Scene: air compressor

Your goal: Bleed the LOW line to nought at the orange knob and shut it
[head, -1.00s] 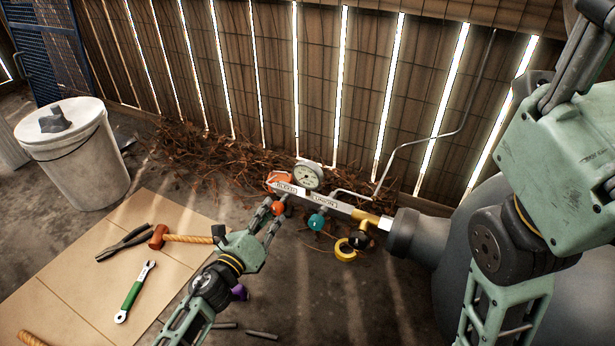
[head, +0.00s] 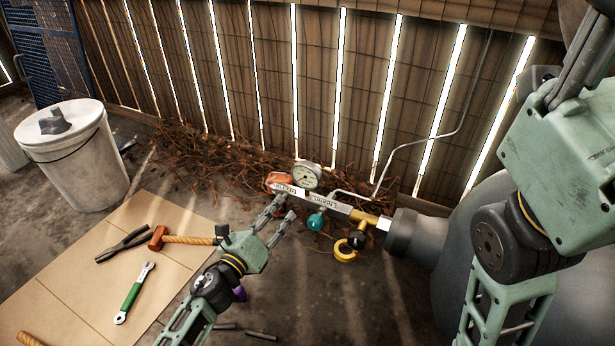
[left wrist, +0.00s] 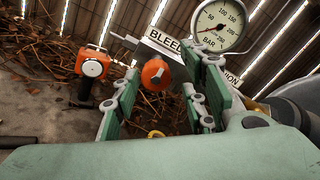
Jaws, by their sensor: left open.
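The orange knob (left wrist: 156,74) sits under the BLEED label in the left wrist view, between my left gripper's two fingers, with gaps at both sides. My left gripper (head: 279,216) is open around it, reaching up to the manifold bar (head: 327,203). In the head view the fingers hide the knob. The round gauge (head: 306,176) stands on the bar; it also shows in the left wrist view (left wrist: 222,24), marked BAR, its red needle toward the low-left end of the scale. I cannot read it exactly.
A teal knob (head: 316,222) and a yellow ring (head: 344,251) hang along the bar to the right. An orange device (head: 277,179) is behind the bar. A grey tank (head: 490,240) stands right.

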